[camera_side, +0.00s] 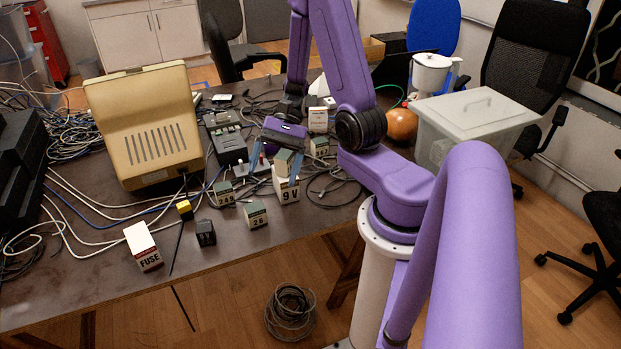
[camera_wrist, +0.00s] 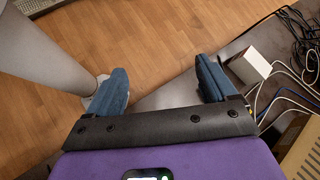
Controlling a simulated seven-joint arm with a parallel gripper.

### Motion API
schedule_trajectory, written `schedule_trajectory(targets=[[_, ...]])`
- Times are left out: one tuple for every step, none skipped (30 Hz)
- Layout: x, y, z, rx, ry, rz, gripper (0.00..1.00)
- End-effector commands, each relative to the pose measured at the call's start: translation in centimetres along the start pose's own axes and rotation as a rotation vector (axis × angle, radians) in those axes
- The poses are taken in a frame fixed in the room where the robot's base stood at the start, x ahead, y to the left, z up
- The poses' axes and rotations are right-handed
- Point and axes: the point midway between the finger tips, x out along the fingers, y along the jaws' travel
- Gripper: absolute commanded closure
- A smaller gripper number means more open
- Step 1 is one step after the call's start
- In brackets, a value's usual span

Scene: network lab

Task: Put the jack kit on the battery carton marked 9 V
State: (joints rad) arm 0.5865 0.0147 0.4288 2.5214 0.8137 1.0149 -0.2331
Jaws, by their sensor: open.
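The battery carton marked 9 V (camera_side: 287,191) is white and stands on the table in the side view. In the wrist view my gripper (camera_wrist: 161,88) shows spread fingers with only floor and table edge between the tips; the box and the 9 V carton are not visible there.
Small cartons (camera_side: 256,215) stand in front, with a black one (camera_side: 205,233) and a FUSE carton (camera_side: 143,246), whose white top shows in the wrist view (camera_wrist: 250,65). A beige monitor (camera_side: 148,125) stands left, a lidded clear bin (camera_side: 475,120) right. Cables (camera_side: 335,188) lie around.

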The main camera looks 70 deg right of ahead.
Motion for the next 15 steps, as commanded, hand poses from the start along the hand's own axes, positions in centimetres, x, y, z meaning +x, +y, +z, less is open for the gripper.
schedule_trajectory(targets=[[0.3, 0.1, 0.7, -0.068, 0.002, 0.063, 0.15], [0.5, 0.2, 1.1, -0.105, 0.001, 0.100, 0.15], [0.8, 0.3, 1.6, -0.156, 0.002, 0.148, 0.15], [0.9, 0.4, 2.0, -0.194, 0.002, 0.183, 0.15], [1.1, 0.6, 2.3, -0.233, 0.002, 0.219, 0.15], [1.3, 0.7, 2.8, -0.286, 0.003, 0.264, 0.15], [1.4, 0.9, 3.2, -0.324, 0.003, 0.298, 0.15], [1.6, 1.0, 3.5, -0.364, 0.004, 0.332, 0.15], [1.7, 1.2, 4.0, -0.416, 0.005, 0.376, 0.15], [1.8, 1.4, 4.3, -0.457, 0.006, 0.409, 0.15], [1.9, 1.5, 4.7, -0.498, 0.007, 0.440, 0.15], [2.0, 1.7, 5.1, -0.553, 0.008, 0.482, 0.15], [2.1, 1.9, 5.4, -0.594, 0.010, 0.513, 0.15], [2.2, 2.0, 5.7, -0.635, 0.011, 0.542, 0.15], [2.2, 2.2, 6.1, -0.691, 0.014, 0.581, 0.15]])
